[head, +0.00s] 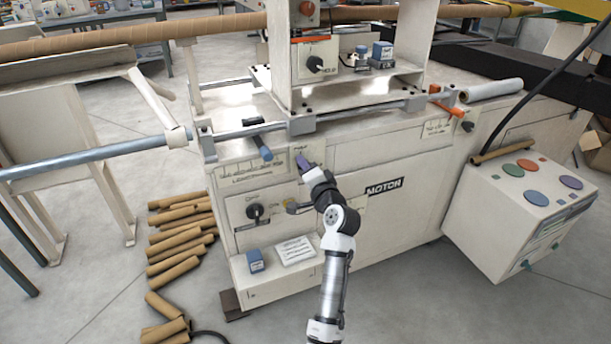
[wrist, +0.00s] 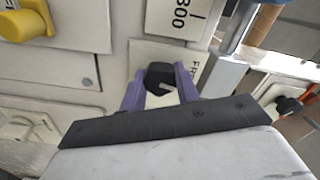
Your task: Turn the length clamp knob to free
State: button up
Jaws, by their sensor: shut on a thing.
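The length clamp knob (wrist: 159,73) is black with a pale pointer mark. It shows in the wrist view on a light plate (wrist: 143,54) with partly hidden lettering that starts "FR". My gripper (wrist: 160,82) has its two purple fingers on either side of the knob and is shut on it. In the head view my gripper (head: 303,160) is at the front of the cream machine, just below the bench edge, and hides the knob there. The pointer's exact setting is hard to read.
A blue-handled lever (head: 265,153) sticks out left of my gripper. Another black knob (head: 254,211) is on the lower panel, above a ledge with a blue block (head: 255,260). Cardboard tubes (head: 180,240) lie on the floor at left. A control box (head: 525,215) stands at right.

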jog(key=shift+f+n+b, duration=0.1)
jog(key=shift+n+b, duration=0.65)
jog(key=shift+n, duration=0.55)
jog(key=o, duration=1)
jog(key=shift+s, duration=0.1)
